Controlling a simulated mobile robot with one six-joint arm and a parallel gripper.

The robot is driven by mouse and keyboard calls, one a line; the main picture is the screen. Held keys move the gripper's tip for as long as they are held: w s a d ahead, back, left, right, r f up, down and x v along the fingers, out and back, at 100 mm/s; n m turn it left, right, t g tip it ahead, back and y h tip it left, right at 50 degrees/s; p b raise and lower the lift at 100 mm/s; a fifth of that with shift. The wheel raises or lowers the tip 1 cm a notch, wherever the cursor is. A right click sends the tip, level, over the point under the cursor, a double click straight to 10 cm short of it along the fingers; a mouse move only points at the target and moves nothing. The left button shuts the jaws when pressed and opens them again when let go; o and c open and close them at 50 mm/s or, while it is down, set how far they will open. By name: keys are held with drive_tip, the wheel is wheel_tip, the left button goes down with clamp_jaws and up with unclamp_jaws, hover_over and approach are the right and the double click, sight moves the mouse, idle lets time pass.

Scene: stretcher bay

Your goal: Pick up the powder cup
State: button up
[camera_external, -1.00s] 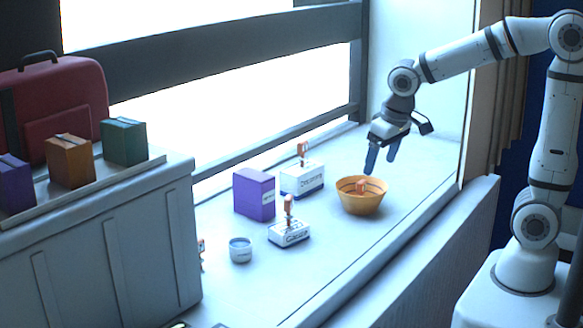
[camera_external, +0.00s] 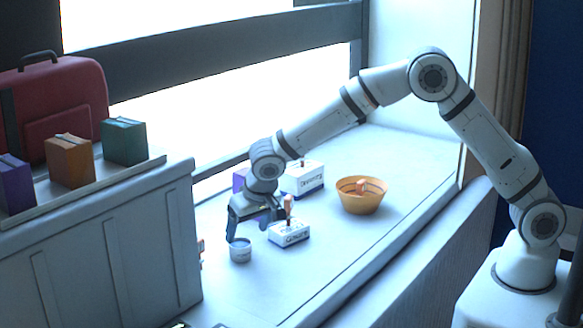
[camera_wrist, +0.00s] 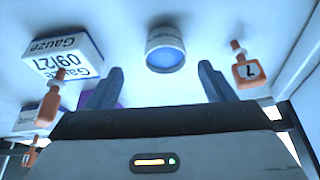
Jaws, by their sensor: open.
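The powder cup appears to be the small round whitish cup with a blue-grey inside (camera_external: 240,251), upright on the sill. My gripper (camera_external: 248,232) is over it, fingers pointing down, with one finger near the cup's rim; whether they touch is unclear. In the wrist view the cup (camera_wrist: 165,50) lies ahead of the gap between my open fingertips (camera_wrist: 160,76). The gap is empty.
A gauze box (camera_external: 289,234) with an orange-topped piece is close right of my gripper. A white box (camera_external: 303,180) and orange bowl (camera_external: 361,203) stand farther right. A purple box (camera_external: 239,180) is mostly hidden.

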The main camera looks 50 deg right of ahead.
sight(240, 244)
drive_tip(key=shift+w+a+p+x, duration=0.15)
drive_tip(key=shift+p+x, duration=0.35)
drive_tip(key=shift+x, duration=1.1)
drive_tip(key=shift+w+a+p+x, duration=0.15)
drive_tip(key=shift+p+x, duration=0.3)
drive_tip(key=shift+x, duration=1.1)
drive_tip(key=shift+s+r, duration=0.1)
drive_tip(key=shift+c, duration=0.5)
drive_tip(key=c, duration=1)
